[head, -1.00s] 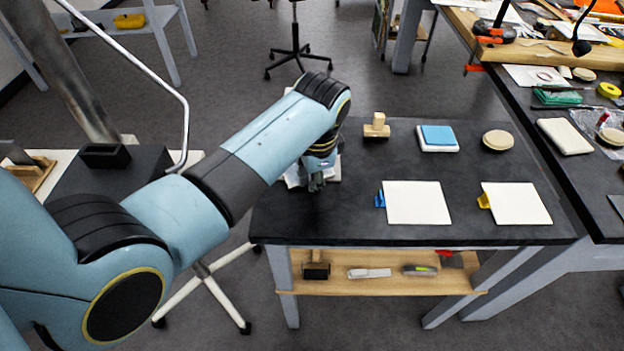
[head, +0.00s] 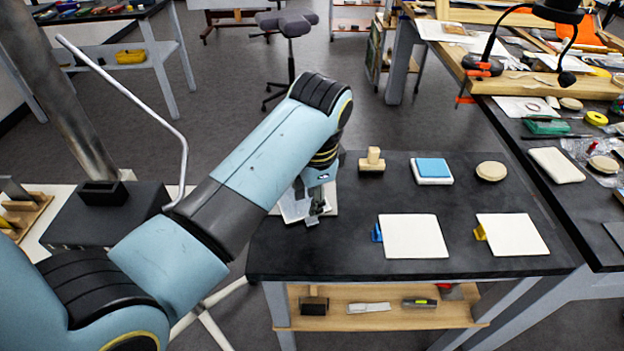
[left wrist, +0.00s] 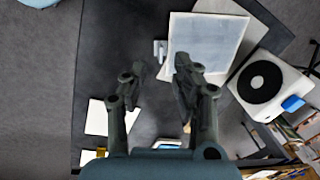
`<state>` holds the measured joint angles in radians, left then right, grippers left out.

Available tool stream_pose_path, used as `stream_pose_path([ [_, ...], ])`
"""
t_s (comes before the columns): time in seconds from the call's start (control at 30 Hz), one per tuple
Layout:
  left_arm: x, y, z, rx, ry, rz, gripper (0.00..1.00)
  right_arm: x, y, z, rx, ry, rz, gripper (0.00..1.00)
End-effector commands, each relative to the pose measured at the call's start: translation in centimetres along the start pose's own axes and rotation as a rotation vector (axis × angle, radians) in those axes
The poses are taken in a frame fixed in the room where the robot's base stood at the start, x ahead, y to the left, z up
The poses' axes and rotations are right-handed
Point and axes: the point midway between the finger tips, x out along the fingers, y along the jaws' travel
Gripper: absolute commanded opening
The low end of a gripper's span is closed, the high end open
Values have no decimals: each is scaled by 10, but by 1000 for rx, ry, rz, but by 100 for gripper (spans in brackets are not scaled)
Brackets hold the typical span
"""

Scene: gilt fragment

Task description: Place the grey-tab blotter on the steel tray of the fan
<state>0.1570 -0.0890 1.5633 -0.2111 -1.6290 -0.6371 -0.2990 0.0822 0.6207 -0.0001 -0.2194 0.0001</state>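In the head view my left gripper (head: 317,208) is over the table's left end. My right gripper is not in view.
A blue-tab blotter (head: 414,237) and a yellow-tab blotter (head: 513,235) lie on the black table (head: 350,262). Behind them are a wooden-handled block (head: 372,160), a blue-topped white pad (head: 432,170) and a round wooden disc (head: 491,171). A cluttered bench stands at right.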

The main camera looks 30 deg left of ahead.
Motion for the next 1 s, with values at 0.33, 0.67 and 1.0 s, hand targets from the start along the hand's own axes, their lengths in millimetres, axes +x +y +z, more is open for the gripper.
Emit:
stream_pose_path([
  [0.33, -53, 0, 0, 0, 0, -1, 29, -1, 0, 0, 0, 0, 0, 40],
  [0.67, -56, 0, 0, 0, -1, 0, 29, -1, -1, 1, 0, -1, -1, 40],
  [1.0, -53, 2, 11, -27, 2, -4, 29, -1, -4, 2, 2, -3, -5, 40],
])
